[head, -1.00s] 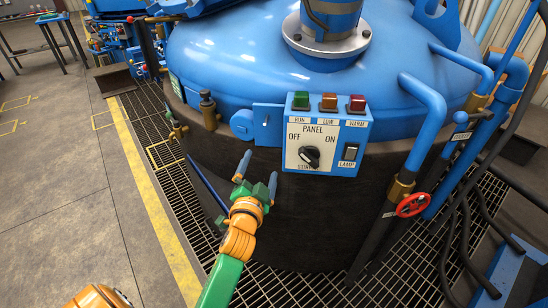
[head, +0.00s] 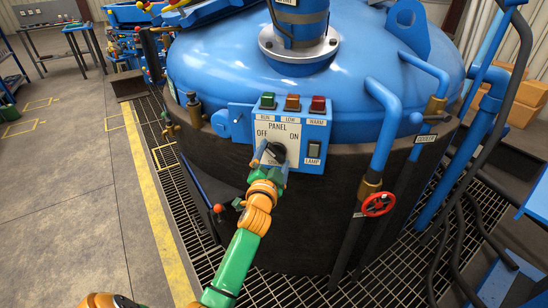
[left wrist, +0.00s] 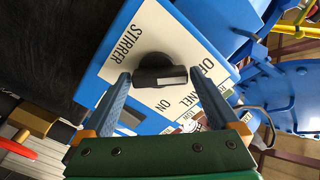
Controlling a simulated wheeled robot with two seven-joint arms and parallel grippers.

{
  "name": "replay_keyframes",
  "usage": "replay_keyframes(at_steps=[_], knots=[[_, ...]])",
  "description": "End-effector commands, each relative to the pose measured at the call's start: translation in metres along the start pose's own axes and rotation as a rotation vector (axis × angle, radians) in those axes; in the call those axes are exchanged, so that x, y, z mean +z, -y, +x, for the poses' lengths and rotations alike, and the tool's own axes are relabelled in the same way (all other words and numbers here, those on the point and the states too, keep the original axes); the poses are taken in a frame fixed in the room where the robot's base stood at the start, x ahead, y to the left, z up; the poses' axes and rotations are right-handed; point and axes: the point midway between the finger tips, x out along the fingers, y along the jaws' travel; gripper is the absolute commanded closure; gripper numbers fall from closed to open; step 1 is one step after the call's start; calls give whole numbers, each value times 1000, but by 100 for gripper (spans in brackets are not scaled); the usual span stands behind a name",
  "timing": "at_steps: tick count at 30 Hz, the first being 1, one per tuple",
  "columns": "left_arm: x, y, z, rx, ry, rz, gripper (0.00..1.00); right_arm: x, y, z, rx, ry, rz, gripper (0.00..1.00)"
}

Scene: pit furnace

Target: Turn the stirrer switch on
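The stirrer switch is a black rotary knob on the white face of the panel (head: 308,141), between the OFF and ON labels. My right gripper is not in view.
Green (head: 268,100), amber (head: 292,102) and red (head: 317,104) lamps sit atop the panel. A lamp rocker switch (head: 314,151) is right of the knob. A pipe with a red valve wheel (head: 378,204) stands to the right. The blue vessel lid (head: 220,62) rises behind.

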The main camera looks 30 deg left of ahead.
Motion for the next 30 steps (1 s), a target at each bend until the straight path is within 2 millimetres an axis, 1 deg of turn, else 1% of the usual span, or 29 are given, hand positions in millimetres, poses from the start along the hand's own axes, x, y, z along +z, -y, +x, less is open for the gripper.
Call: replay_keyframes(at_steps=[1, 2, 3, 5, 6, 7, 13, 17, 23, 30], knots=[[0, 0, 0, 0, 0, 0, 22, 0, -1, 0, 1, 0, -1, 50], [0, 0, 0, 0, 0, 0, 30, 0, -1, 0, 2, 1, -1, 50], [0, 0, 0, 0, 0, 0, 40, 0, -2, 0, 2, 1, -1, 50], [0, 0, 0, 0, 0, 0, 57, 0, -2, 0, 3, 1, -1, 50], [0, 0, 0, 0, 0, 0, 68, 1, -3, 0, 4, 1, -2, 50], [0, 0, 0, 0, 1, 0, 72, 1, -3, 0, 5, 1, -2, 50], [0, 0, 0, 1, 1, 17, 72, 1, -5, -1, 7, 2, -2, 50], [0, 0, 0, 1, 2, 66, 72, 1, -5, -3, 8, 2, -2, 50], [-1, 0, 0, 1, 3, 205, 72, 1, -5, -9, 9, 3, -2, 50], [-1, 0, 0, 2, 3, 431, 72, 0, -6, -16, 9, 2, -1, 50]])
